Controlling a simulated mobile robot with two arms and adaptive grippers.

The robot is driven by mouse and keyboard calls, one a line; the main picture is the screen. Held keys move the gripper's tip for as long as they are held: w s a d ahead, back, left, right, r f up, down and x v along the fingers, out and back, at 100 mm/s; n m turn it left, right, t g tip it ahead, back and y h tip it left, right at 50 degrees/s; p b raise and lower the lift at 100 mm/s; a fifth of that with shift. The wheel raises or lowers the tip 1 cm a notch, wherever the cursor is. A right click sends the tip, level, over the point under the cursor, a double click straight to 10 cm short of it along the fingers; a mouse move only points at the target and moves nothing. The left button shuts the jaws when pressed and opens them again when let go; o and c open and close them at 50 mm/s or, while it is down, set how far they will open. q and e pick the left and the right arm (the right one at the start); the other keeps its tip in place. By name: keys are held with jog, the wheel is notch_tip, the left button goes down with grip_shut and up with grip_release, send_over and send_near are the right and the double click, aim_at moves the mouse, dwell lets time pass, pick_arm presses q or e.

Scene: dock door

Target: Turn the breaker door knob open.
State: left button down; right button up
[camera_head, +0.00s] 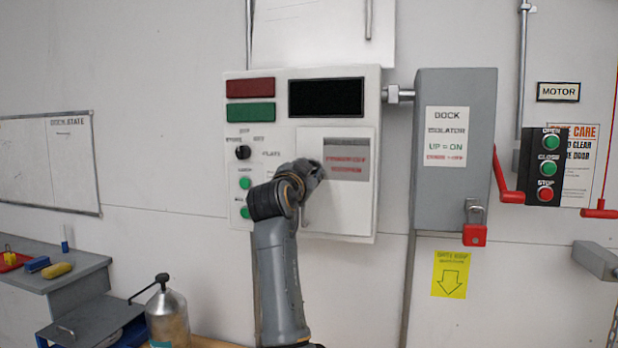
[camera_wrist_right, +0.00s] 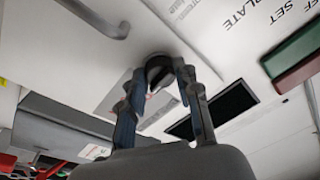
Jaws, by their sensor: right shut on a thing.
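The breaker door (camera_head: 345,217) is a white panel on the control box, with a grey patch of red lettering; it looks closed, lying near flat with the box. My right gripper (camera_head: 316,172) is at the door's left part and hides the knob in the head view. In the right wrist view, the round black knob (camera_wrist_right: 159,66) sits between the two fingers of my right gripper (camera_wrist_right: 161,78), which are shut on it. How far the knob is turned is hard to tell. My left gripper is not in view.
A black dial (camera_head: 243,152) and green buttons sit left of the door. A grey isolator box (camera_head: 455,170) with a red lever (camera_head: 507,180) and red padlock (camera_head: 474,235) is to the right. A metal canister (camera_head: 168,318) stands below left.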

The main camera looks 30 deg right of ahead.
jog(key=shift+r+m, duration=0.1)
jog(key=shift+m, duration=0.3)
jog(key=o, duration=1.1)
jog(key=shift+o, duration=0.2)
jog(key=v, duration=1.2)
jog(key=shift+w, duration=0.1)
